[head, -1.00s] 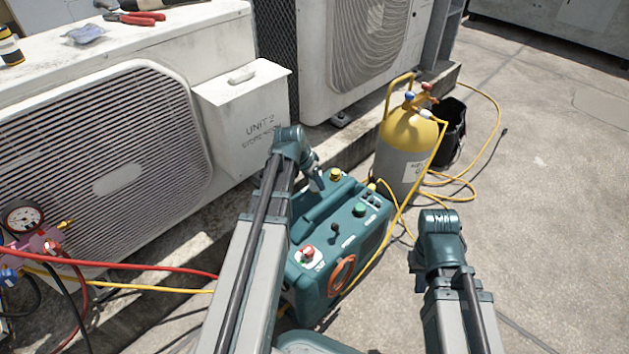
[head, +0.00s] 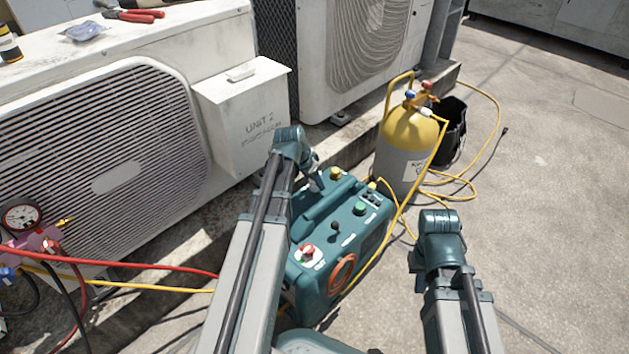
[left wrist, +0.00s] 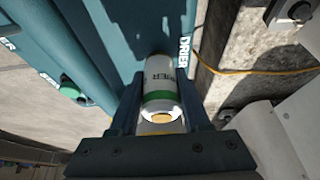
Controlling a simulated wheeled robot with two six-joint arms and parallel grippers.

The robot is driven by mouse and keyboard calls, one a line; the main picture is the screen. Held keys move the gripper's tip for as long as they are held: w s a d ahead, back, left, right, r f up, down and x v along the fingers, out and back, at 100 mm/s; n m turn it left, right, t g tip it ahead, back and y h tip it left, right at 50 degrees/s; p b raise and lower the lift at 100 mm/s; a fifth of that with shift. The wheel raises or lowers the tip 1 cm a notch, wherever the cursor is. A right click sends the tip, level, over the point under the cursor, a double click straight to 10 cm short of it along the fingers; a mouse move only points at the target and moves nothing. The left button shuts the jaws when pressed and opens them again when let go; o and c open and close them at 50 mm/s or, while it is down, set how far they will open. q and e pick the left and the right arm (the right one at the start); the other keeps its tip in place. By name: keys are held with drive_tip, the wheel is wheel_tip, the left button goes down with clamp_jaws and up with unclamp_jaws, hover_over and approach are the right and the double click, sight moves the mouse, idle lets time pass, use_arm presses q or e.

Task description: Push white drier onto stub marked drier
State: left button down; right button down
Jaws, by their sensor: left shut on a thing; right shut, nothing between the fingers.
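In the left wrist view, the white drier (left wrist: 158,70) has dark lettering, a green band and a brass-coloured near end. My left gripper (left wrist: 160,108) is shut around it, one dark finger on each side. The drier's far end points at the teal recovery machine, close to its wall beside a white DRIER label (left wrist: 183,52). The stub is hidden behind the drier, so I cannot tell whether they touch. In the head view the teal machine (head: 340,245) stands on the ground, and my left arm hides the drier and gripper. My right arm shows at right; its gripper is out of view.
A grey and yellow cylinder (head: 405,150) stands behind the machine, with yellow hoses (head: 460,185) around it and a black bucket (head: 452,130) beside it. White condenser units (head: 100,150) line the left. Red and yellow hoses cross at lower left. Open concrete lies at right.

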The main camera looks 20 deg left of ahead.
use_arm(q)
drive_tip(key=shift+f, duration=0.2)
drive_tip(key=shift+c, duration=1.4)
unclamp_jaws()
wheel_tip(320, 180, up, 8)
drive_tip(key=p, duration=0.7)
drive_tip(key=shift+f, duration=0.15)
